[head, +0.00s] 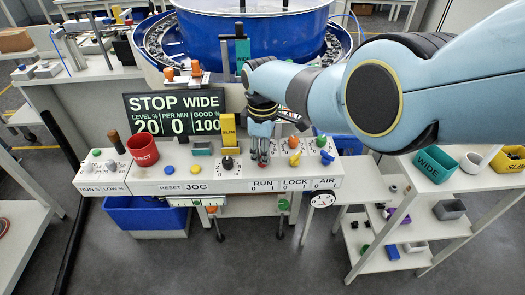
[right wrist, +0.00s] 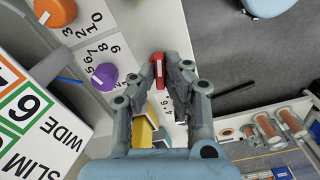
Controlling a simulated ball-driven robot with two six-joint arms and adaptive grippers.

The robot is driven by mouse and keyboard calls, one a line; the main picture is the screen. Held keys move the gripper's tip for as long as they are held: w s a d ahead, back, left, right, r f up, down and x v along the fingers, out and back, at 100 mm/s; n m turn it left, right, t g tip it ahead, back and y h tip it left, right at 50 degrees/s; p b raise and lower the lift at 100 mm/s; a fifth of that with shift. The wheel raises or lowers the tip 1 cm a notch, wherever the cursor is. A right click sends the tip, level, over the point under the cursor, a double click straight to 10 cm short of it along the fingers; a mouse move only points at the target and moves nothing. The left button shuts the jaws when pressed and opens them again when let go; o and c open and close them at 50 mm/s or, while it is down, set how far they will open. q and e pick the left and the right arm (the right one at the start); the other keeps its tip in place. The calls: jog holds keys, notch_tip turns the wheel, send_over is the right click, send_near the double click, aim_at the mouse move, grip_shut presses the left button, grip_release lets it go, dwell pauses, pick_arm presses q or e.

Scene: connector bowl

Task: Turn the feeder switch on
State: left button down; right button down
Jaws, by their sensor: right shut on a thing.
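My right gripper (head: 262,158) reaches down to the control panel (head: 150,184) just behind the RUN 0 1 label. In the right wrist view its fingers (right wrist: 159,72) are closed on a small red switch lever (right wrist: 158,66). In the head view the fingers largely hide this lever, so I cannot tell which way it tilts. The display (head: 175,114) reads STOP WIDE, level 20, per min 0, good 100. My left gripper is not seen.
A red REJECT cup (head: 142,150) stands on the panel's left part. A yellow SLIM block (head: 228,130) and a black knob (head: 227,163) are left of the gripper. The blue bowl (head: 205,35) rises behind. A teal WIDE bin (head: 435,163) is on the right shelf.

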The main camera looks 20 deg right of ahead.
jog(key=m, duration=0.5)
jog(key=shift+m, duration=0.4)
dwell(0.3)
jog(key=c, duration=1.4)
grip_release()
notch_tip(320, 180, up, 12)
